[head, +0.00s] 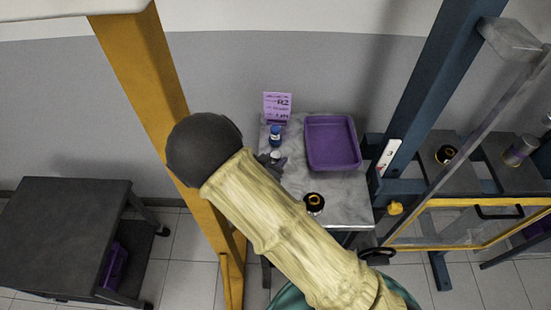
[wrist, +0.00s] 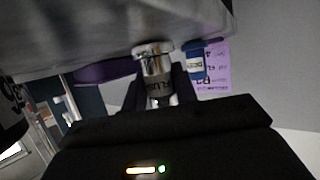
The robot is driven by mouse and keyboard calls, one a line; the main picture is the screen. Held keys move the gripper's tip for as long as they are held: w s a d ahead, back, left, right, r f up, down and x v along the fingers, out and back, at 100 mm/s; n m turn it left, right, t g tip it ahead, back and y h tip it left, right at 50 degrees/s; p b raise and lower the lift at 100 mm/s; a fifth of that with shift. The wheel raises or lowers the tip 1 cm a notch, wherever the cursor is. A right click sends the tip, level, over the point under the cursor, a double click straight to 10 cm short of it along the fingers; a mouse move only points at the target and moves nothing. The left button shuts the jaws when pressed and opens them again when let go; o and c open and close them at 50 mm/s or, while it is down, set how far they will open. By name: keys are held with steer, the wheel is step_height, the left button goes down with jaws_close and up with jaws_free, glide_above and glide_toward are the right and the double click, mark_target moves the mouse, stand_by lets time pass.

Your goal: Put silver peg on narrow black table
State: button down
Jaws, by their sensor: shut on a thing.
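My gripper (wrist: 158,92) is shut on the silver peg (wrist: 157,66), a shiny cylinder with a wider end and a dark printed band. In the wrist view, which is upside down, that wider end is at or very near the grey tabletop; I cannot tell if it touches. In the head view the peg (head: 275,154) is a small pale spot by my gripper (head: 271,163), mostly hidden by my arm. A black table (head: 65,220) on castors stands at the left, its top bare.
The grey marble-topped table (head: 345,190) holds a purple tray (head: 332,143), a blue-capped bottle (head: 275,137), a purple sign (head: 277,106) and a black-and-gold round part (head: 314,203). A yellow post (head: 150,75) rises between the tables. A blue frame (head: 428,85) stands at the right.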

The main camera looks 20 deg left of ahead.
steer(key=shift+f, duration=0.1)
steer(key=c, duration=1.1)
jaws_free()
steer(key=shift+w, duration=0.1)
steer(key=shift+a, duration=0.1)
steer(key=shift+s, duration=0.2)
steer(key=b+v, duration=0.1)
steer(key=v, duration=1.1)
steer(key=shift+b, duration=0.3)
